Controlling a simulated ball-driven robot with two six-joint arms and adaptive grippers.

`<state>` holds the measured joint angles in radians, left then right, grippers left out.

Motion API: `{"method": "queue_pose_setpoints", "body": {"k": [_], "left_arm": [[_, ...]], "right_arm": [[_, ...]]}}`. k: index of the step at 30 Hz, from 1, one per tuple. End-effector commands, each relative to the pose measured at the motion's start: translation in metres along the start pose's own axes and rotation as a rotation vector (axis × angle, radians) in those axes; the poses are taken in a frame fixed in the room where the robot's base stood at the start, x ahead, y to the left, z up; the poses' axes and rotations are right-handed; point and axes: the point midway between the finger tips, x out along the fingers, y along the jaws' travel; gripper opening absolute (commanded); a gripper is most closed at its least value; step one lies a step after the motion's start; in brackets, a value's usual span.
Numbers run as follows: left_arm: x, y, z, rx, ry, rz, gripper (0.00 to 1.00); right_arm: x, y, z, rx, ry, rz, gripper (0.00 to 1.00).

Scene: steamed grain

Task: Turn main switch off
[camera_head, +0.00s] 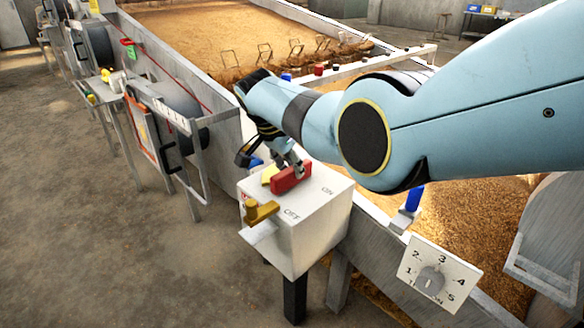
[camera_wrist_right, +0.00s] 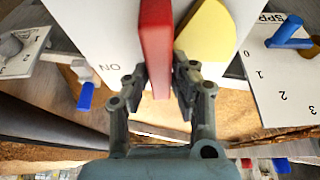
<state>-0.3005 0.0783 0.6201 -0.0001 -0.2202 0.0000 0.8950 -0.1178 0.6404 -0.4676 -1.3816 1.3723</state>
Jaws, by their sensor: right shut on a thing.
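The main switch is a white box (camera_head: 300,235) on a dark post, with ON and OFF lettered on its top. Its red handle (camera_head: 291,179) lies across the top, with a yellow piece (camera_head: 268,174) beside it. My right gripper (camera_head: 294,166) reaches down from above and is shut on the red handle. In the right wrist view the two fingers (camera_wrist_right: 158,85) clasp the handle (camera_wrist_right: 156,45) from both sides. The ON lettering (camera_wrist_right: 112,66) shows left of it, the yellow piece (camera_wrist_right: 205,38) right. I cannot tell which setting the handle is at. My left gripper is not in view.
A brass-coloured piece (camera_head: 262,212) sticks out at the box's near left edge. A numbered dial plate (camera_head: 438,272) stands at lower right. A long grain bed (camera_head: 200,32) with metal walls lies behind. The concrete floor at left (camera_head: 70,220) is clear.

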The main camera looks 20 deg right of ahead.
Motion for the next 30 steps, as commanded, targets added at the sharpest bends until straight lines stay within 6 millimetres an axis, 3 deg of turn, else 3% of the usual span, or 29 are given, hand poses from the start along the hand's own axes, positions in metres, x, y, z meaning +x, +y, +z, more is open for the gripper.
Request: {"method": "queue_pose_setpoints", "body": {"k": [5,6,11,22,26,30], "left_arm": [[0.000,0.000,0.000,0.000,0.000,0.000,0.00],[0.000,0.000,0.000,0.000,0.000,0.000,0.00],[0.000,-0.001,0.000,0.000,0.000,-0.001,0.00],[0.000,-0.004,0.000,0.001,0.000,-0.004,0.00],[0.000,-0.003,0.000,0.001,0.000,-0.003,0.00],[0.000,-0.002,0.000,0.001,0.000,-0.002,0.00]], "right_arm": [[0.001,0.001,0.001,0.003,-0.002,0.001,0.00],[0.001,0.000,0.001,0.003,-0.002,0.001,0.25],[0.001,0.000,0.001,0.002,-0.002,0.000,0.46],[-0.006,-0.001,0.000,0.001,0.000,-0.003,0.46],[-0.023,-0.001,0.001,0.002,-0.001,-0.004,0.46],[-0.055,-0.001,0.001,0.003,-0.001,-0.006,0.46]]}}
